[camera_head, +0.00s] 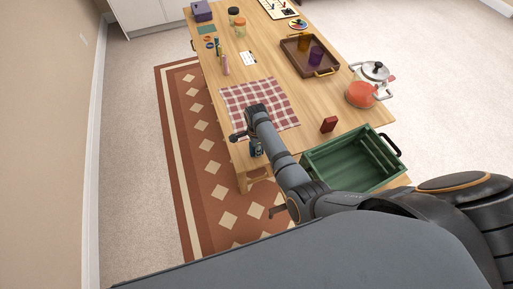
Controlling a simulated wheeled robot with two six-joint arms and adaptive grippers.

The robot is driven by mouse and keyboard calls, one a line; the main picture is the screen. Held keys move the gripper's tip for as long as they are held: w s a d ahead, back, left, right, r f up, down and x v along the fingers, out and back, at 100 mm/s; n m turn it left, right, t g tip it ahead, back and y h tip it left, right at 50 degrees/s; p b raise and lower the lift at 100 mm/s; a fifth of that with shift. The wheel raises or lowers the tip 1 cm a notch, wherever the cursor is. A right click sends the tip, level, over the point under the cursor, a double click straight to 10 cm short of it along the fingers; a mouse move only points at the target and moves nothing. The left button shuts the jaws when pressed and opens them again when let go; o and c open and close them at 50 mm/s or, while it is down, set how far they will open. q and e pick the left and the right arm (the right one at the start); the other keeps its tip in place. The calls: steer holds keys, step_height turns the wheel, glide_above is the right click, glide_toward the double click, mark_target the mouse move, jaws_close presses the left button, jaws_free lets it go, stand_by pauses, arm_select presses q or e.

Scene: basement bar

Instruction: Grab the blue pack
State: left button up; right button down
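A small dark blue item (256,149), perhaps the blue pack, shows just below the end of my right arm, at the near left corner of the wooden table. It is mostly covered, and I cannot tell whether it is a pack or part of my gripper. My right gripper (257,142) points down there. Its fingers are too small and hidden to show whether they are open or shut. My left gripper is not in view. No other blue pack is clearly visible; a small red pack (329,124) stands on the table to the right.
A green crate (388,161) stands at the table's near right end. A checkered cloth (264,94) lies beyond my gripper. Bare wood lies around the red pack.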

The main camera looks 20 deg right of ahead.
steer(key=shift+r, duration=0.6)
steer(key=s+d+r+b, duration=0.1)
steer(key=s+d+r, duration=0.4)
steer(key=s+r, duration=0.6)
steer(key=shift+s+r, duration=0.4)
steer(key=shift+s, duration=0.65)
